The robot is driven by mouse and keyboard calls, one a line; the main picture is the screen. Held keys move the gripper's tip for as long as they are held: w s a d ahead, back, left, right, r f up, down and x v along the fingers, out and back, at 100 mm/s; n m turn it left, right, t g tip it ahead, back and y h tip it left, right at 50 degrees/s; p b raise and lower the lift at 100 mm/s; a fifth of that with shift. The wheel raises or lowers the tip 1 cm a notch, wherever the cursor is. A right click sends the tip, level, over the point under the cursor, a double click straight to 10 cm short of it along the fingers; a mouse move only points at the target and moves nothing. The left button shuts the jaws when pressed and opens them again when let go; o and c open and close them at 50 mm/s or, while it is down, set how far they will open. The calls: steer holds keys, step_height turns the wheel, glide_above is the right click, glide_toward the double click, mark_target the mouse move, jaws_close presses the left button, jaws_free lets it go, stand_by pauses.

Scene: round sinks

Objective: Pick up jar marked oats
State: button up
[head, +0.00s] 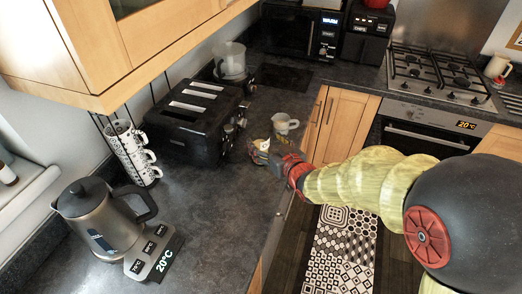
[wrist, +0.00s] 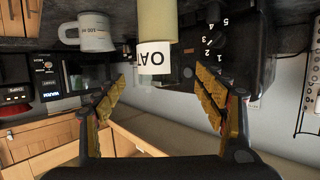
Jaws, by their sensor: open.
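The oats jar (wrist: 157,62) is in the upper middle of the wrist view, which is upside down.
A grey-white mug (head: 284,124) stands just behind the gripper; it also shows in the wrist view (wrist: 90,35). A black toaster (head: 200,120) is close on the left. A kettle (head: 100,215) and stacked cups (head: 133,155) are farther left. The near counter (head: 215,215) is clear.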

mark_target(257, 132)
steer(key=b+x, duration=0.1)
steer(key=x, duration=0.3)
steer(key=shift+w+a+f+b, duration=0.1)
steer(key=shift+w+f+b, duration=0.1)
steer(key=shift+b, duration=0.1)
steer(key=shift+w+a, duration=0.15)
steer(key=shift+w, duration=0.15)
steer(key=c, duration=0.3)
steer(key=c, duration=1.6)
steer(key=shift+r, duration=0.1)
jaws_close()
